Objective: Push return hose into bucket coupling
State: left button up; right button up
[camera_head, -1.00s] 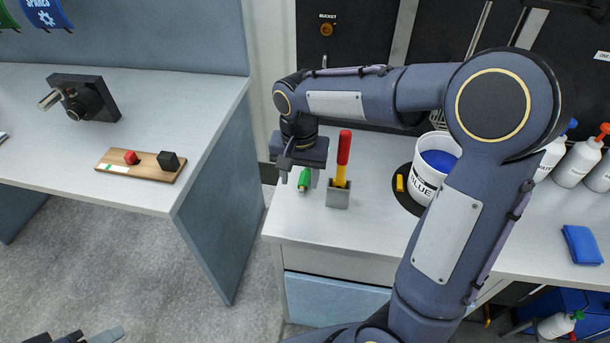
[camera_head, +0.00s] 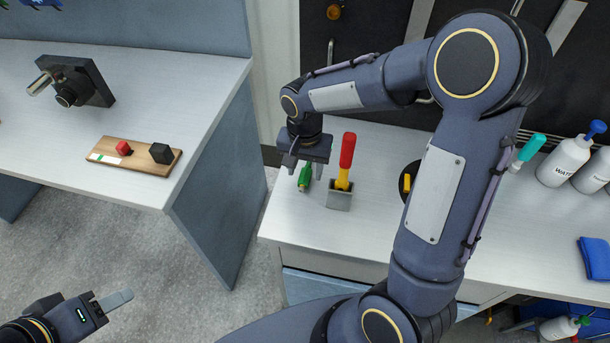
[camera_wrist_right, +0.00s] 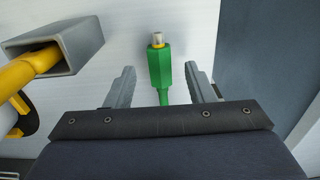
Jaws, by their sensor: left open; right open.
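The return hose shows as a green connector with a brass tip (camera_head: 305,177) at the left end of the counter. It also shows in the right wrist view (camera_wrist_right: 159,72), between the fingers. My right gripper (camera_head: 304,168) points down over it and is open, with a gap on each side of the connector (camera_wrist_right: 163,88). The bucket coupling is a small brass fitting (camera_head: 333,12) on the dark panel, cut by the top edge. My left gripper (camera_head: 114,300) is open and empty at the lower left, over the floor.
A grey holder (camera_head: 340,200) with a red-and-yellow tool (camera_head: 346,158) stands close beside the connector. White bottles (camera_head: 563,162) and a blue cloth (camera_head: 596,258) are on the right. A left table (camera_head: 60,190) holds a wooden block board (camera_head: 136,168). My right arm hides most of the bucket.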

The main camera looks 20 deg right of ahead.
aim_at(305, 175)
jog(key=shift+f, duration=0.85)
jog(key=shift+c, duration=0.3)
jog(key=c, duration=1)
jog(key=shift+r, duration=0.1)
notch_tip(305, 175, up, 10)
